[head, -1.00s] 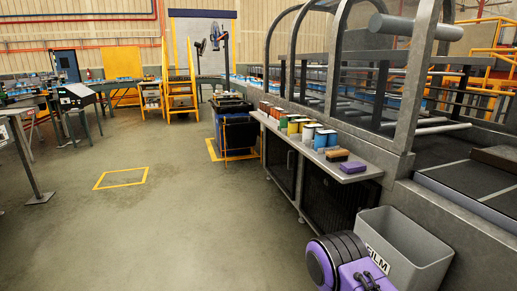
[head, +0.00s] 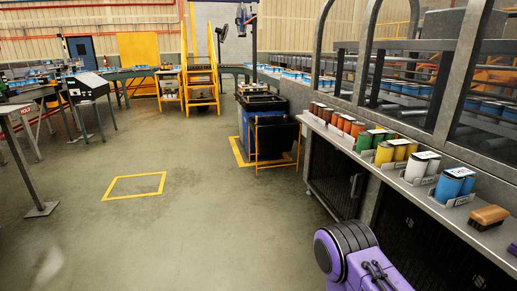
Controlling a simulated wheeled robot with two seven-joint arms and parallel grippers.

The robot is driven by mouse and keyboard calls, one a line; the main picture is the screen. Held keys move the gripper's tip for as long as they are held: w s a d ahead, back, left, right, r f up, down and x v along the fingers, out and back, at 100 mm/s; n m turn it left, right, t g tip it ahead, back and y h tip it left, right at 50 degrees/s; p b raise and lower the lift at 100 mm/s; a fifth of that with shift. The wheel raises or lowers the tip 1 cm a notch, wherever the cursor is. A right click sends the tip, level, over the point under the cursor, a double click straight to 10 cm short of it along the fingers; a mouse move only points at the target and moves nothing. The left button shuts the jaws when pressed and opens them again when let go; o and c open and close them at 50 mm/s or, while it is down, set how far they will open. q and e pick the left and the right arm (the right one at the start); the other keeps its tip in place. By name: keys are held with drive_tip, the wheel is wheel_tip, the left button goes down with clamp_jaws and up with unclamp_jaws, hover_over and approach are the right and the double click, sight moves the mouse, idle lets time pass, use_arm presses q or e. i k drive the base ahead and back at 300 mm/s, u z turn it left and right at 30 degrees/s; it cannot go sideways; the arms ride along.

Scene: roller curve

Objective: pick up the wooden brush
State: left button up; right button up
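The wooden brush (head: 489,216) lies on the grey shelf (head: 455,213) at the right of the head view. It has a brown wooden back and dark bristles below, and sits just in front of the blue cans. Neither of my grippers is in view. Only a purple and black part of my own arm shows at the bottom, to the left of the shelf and well apart from the brush.
Blue cans (head: 455,186), white cans (head: 421,167) and more coloured cans stand along the shelf. A purple block (head: 512,247) is cut off at the right edge. A dark bin (head: 268,130) stands further back.

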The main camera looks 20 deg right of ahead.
sight(486, 218)
drive_tip(key=z, duration=0.45)
drive_tip(key=i, duration=0.95)
drive_tip(key=z, duration=0.8)
